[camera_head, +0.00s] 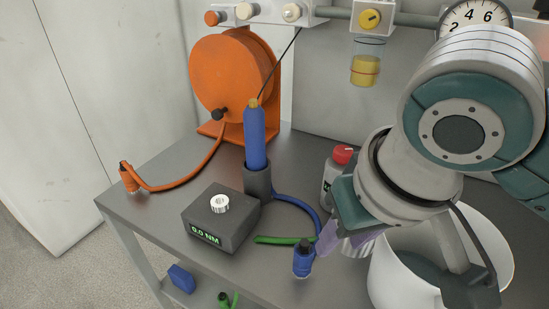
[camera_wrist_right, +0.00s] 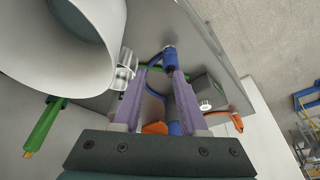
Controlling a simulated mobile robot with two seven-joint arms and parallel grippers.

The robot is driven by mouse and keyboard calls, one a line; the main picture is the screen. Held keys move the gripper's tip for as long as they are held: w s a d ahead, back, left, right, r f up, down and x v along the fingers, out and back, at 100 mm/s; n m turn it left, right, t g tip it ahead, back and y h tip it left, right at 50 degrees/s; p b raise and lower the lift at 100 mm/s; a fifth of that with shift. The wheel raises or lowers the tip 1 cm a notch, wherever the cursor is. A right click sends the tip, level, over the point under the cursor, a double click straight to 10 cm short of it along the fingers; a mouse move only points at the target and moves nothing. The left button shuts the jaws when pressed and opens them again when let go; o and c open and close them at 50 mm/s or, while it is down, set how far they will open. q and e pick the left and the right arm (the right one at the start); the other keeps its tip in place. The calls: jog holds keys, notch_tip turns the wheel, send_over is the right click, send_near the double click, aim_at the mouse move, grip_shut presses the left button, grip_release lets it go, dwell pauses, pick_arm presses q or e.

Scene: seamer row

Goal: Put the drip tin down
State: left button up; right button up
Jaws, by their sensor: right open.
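A small ribbed silver cup, which looks like the drip tin (camera_head: 355,248), stands on the grey bench, partly hidden behind my right gripper (camera_head: 341,244) in the head view. In the right wrist view the tin (camera_wrist_right: 124,70) is beside the tip of the left-hand purple finger, outside the gap between the fingers. My right gripper (camera_wrist_right: 157,82) is open, with its fingers spread and nothing held between them. Whether a finger touches the tin I cannot tell. My left gripper is out of view.
A big white bucket (camera_head: 385,278) stands right of the tin. A blue hose fitting (camera_head: 303,259) and green hose (camera_head: 284,240) lie close on the left. A torque box (camera_head: 222,222), red-capped bottle (camera_head: 333,178) and orange reel (camera_head: 232,80) stand further off.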

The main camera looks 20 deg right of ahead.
jog(key=w+d+m+h+b, duration=0.2)
jog(key=w+d+m+b, duration=0.1)
jog(key=w+d, duration=0.25)
jog(key=b+x, duration=0.1)
jog(key=x, duration=0.2)
jog(key=b+x, duration=0.1)
jog(key=x, duration=0.3)
jog(key=a+x, duration=0.1)
jog(key=x, duration=0.2)
jog(key=shift+w+d+f+b, duration=0.1)
jog(key=shift+w+f+b, duration=0.15)
jog(key=shift+w+b, duration=0.2)
jog(key=shift+c, duration=0.4)
grip_shut()
